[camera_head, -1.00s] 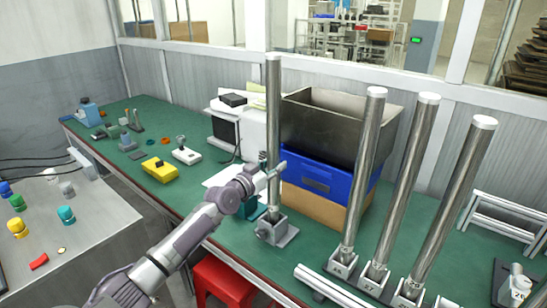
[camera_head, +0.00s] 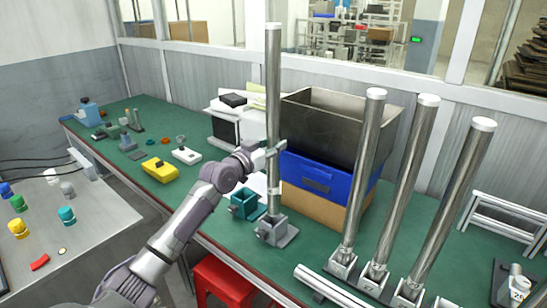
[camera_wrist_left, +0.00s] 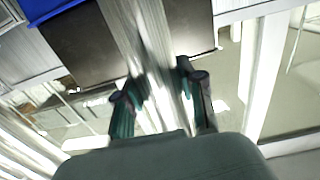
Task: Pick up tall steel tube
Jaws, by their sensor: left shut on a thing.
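In the left wrist view the tube (camera_wrist_left: 150,45) runs blurred between the two dark fingers of the gripper (camera_wrist_left: 158,88). The tube's lower end is over a grey metal base (camera_head: 276,232) on the green bench. I cannot tell whether the end is clear of the base's socket. My right gripper is not in view.
Several other steel tubes (camera_head: 366,170) lean in bases at the right of the green bench (camera_head: 150,125). A dark bin (camera_head: 335,125) on a blue crate (camera_head: 325,178) stands close behind the held tube. A teal block (camera_head: 243,204) sits beside the base. A red stool (camera_head: 222,280) stands in front.

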